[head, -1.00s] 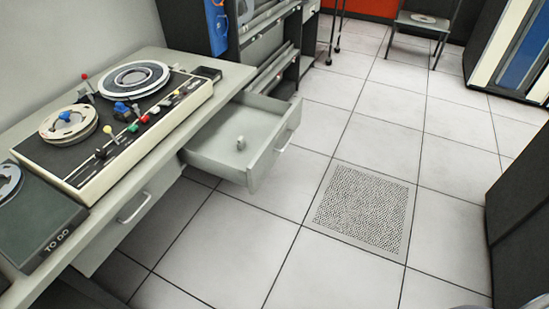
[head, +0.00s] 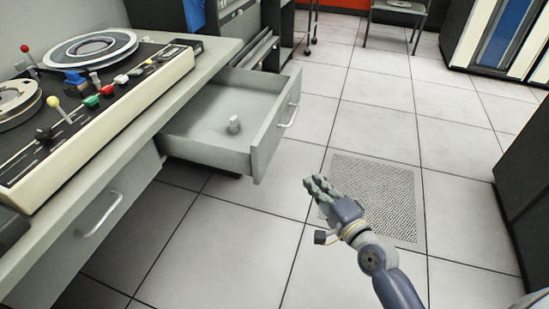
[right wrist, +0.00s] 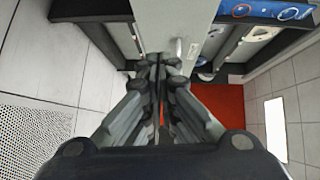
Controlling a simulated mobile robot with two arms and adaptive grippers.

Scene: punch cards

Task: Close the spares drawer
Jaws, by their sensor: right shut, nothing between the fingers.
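The spares drawer (head: 225,122) is a grey drawer that stands pulled out from the desk in the head view. Its front panel (head: 277,125) faces right and carries a silver handle (head: 289,115). My left gripper is not in view.
The desk (head: 213,58) at left carries a tape deck (head: 120,108) with reels and coloured levers. A shut drawer with a handle (head: 100,213) is below it. A chair (head: 396,10) and cabinets stand farther back. Tiled floor with a perforated tile (head: 385,195) is clear.

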